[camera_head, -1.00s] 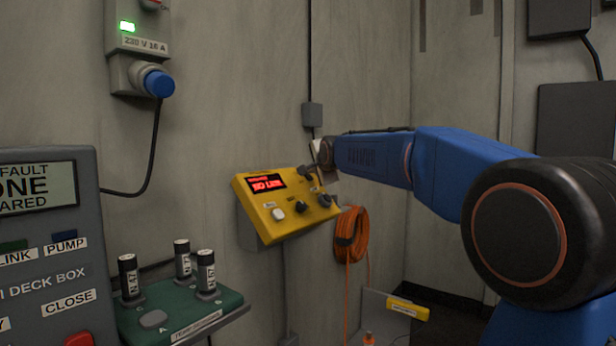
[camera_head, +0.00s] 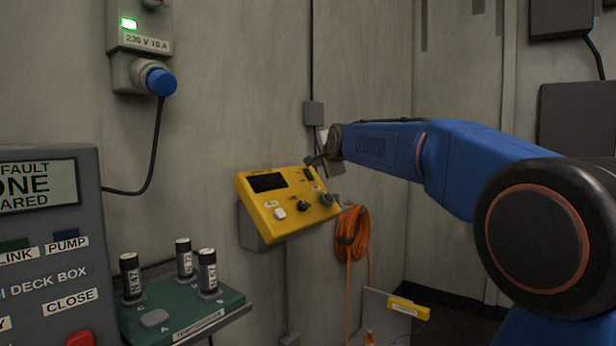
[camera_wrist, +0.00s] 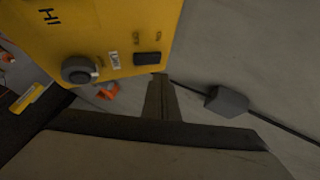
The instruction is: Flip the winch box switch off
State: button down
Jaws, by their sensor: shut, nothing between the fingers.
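The yellow winch box (camera_head: 290,208) is mounted on the wall, with a dark, unlit display (camera_head: 267,182). Its black rocker switch (camera_head: 308,174) sits at the upper right of the panel. In the wrist view the switch (camera_wrist: 147,59) is close to the fingertips, with small labels above it that are hard to read. My gripper (camera_head: 315,160) is shut and empty, its tips just beside the switch. In the wrist view the closed fingers (camera_wrist: 160,80) end right by the switch, and I cannot tell whether they touch it.
A black knob (camera_wrist: 76,70) lies left of the switch in the wrist view. A grey junction box (camera_wrist: 226,101) with a cable is on the wall at right. An orange cable coil (camera_head: 351,235) hangs beside the winch box. A grey deck box (camera_head: 50,240) stands at left.

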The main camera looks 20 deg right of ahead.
jog(key=shift+s+d+r, duration=0.25)
jog(key=shift+s+r, duration=0.05)
jog(key=shift+r, duration=0.15)
jog(key=shift+s+d+r, duration=0.25)
jog(key=shift+r, duration=0.2)
jog(key=s+f+n+g, duration=0.3)
jog(key=s+f+n, duration=0.2)
jog(key=s+f, duration=0.9)
jog(key=s+a+f+n+g, duration=0.1)
jog(key=s+f+n+g, duration=0.2)
jog(key=s+f, duration=1.1)
jog(key=s+a+f+n+g, duration=0.1)
jog(key=s+f+n+g, duration=0.3)
jog(key=s+f, duration=1)
jog(key=s+n, duration=0.3)
jog(key=s, duration=0.8)
jog(key=shift+a+f+n, duration=0.25)
jog(key=shift+f+n, duration=0.05)
jog(key=shift+f, duration=0.1)
jog(key=shift+w, duration=0.1)
